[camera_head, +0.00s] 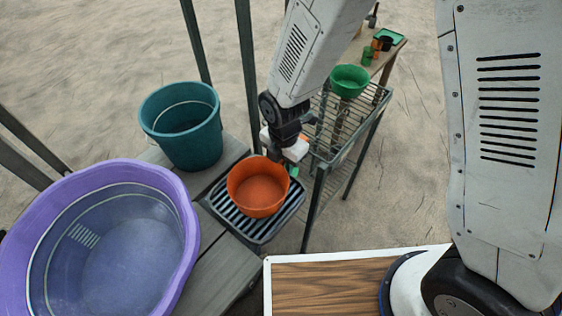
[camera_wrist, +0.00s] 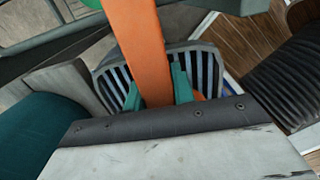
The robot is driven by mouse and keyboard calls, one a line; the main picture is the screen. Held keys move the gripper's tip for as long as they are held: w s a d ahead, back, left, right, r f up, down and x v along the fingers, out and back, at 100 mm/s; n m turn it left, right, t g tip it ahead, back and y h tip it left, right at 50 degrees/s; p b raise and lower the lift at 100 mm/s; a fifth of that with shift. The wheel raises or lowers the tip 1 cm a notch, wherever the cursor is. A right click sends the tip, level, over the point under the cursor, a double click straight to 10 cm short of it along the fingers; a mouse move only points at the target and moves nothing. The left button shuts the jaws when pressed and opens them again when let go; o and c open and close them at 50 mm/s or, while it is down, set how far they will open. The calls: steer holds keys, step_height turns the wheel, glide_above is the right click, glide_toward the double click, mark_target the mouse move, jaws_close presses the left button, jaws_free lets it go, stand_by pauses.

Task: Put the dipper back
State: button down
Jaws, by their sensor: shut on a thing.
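The orange dipper (camera_head: 258,187), a round open bowl, is over the grey slatted rack (camera_head: 279,221) beside the teal bucket. My gripper (camera_head: 292,169) is at the dipper's far right side, its fingertips partly hidden. In the wrist view an orange strip of the dipper (camera_wrist: 146,50) runs between the two teal fingers of my gripper (camera_wrist: 157,88), which is shut on it. The slats of the rack (camera_wrist: 207,72) show behind. I cannot tell whether the dipper's bottom touches the rack.
A teal bucket (camera_head: 182,145) stands left of the rack, and a large purple tub (camera_head: 178,204) holding water is nearer. A wire shelf (camera_head: 348,143) at the right bears a green bowl (camera_head: 350,81). A small table (camera_head: 383,58) with pots stands farther back.

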steer(key=shift+f, duration=0.4)
steer(key=c, duration=1.2)
jaws_free()
steer(key=shift+f, duration=0.1)
steer(key=shift+o, duration=0.2)
